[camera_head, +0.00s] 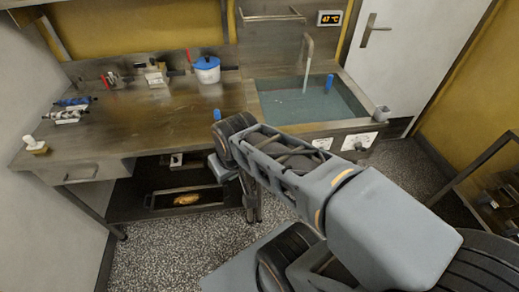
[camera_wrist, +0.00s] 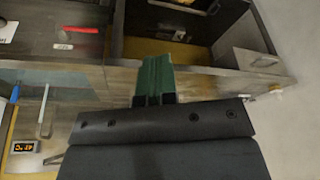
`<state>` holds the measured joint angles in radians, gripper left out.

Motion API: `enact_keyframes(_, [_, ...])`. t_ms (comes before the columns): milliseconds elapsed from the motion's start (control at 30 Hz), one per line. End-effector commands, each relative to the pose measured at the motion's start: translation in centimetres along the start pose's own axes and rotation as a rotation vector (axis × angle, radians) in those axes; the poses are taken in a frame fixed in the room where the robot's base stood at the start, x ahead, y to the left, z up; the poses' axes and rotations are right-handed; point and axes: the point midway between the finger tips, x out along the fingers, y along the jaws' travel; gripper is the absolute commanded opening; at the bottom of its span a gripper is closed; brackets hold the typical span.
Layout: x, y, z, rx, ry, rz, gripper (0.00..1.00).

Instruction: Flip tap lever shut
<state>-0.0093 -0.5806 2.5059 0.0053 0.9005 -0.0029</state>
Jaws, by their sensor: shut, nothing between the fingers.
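A red lever (camera_wrist: 82,30) shows at the upper left of the wrist view, lying roughly sideways across a dark panel. A pale fitting (camera_wrist: 62,46) is just beside it. My gripper (camera_wrist: 156,62) shows in the wrist view as green fingertips pressed together, empty, to the right of the lever and apart from it. I cannot make out the red lever in the head view, where my arm crosses in front of the bench. The sink (camera_head: 280,86) holds water, and a tall bent spout (camera_head: 308,62) rises at its back.
The bench (camera_head: 150,110) carries a blue-lidded pot (camera_head: 207,69) and several small tools. A blue cylinder (camera_head: 329,82) is in the sink. White labels (camera_head: 322,143) are on the sink front. Below the bench is a tray (camera_head: 160,203). A display (camera_head: 329,18) hangs behind.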

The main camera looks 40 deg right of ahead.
Motion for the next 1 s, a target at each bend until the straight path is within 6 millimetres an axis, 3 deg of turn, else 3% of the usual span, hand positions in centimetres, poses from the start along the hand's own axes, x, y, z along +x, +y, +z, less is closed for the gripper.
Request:
enact_keyframes(267, [0.6, 0.5, -0.3, 0.018, 0.001, 0.006, 0.00])
enact_keyframes(367, [2.6, 2.6, -1.5, 0.085, 0.007, 0.029, 0.00])
enact_keyframes(500, [5.8, 8.3, -3.9, 0.227, 0.024, 0.080, 0.00])
enact_keyframes(700, [8.5, 15.9, -5.4, 0.380, 0.044, 0.141, 0.00])
enact_keyframes(833, [9.0, 18.4, -5.6, 0.425, 0.051, 0.160, 0.00])
enact_keyframes(1000, [8.8, 18.9, -5.8, 0.432, 0.054, 0.163, 0.00])
